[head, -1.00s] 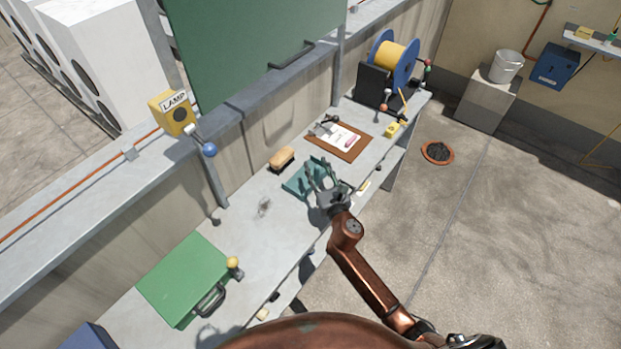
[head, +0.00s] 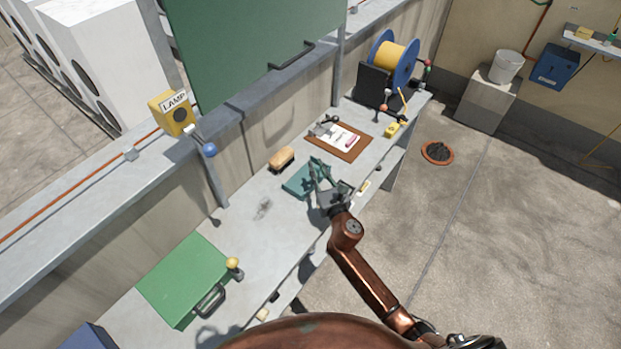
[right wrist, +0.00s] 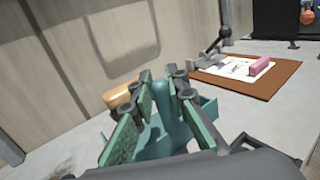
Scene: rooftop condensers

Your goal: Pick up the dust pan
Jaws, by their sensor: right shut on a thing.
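The teal dust pan (head: 297,182) lies on the grey workbench, between the brush and the bench's front edge. It also shows in the right wrist view (right wrist: 160,149), partly hidden by my fingers. My right gripper (head: 318,172) reaches over the bench from the front and is shut on the dust pan's upright teal handle. In the right wrist view the fingers (right wrist: 166,100) stand on both sides of the handle. I cannot tell whether the pan is touching the bench. My left gripper is not in view.
A tan brush (head: 281,158) lies just behind the pan. A brown clipboard (head: 340,152) with paper and a pink item lies to the right. A green case (head: 187,279) sits at the left of the bench (head: 262,235). A dark smudge marks the bare stretch between case and pan.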

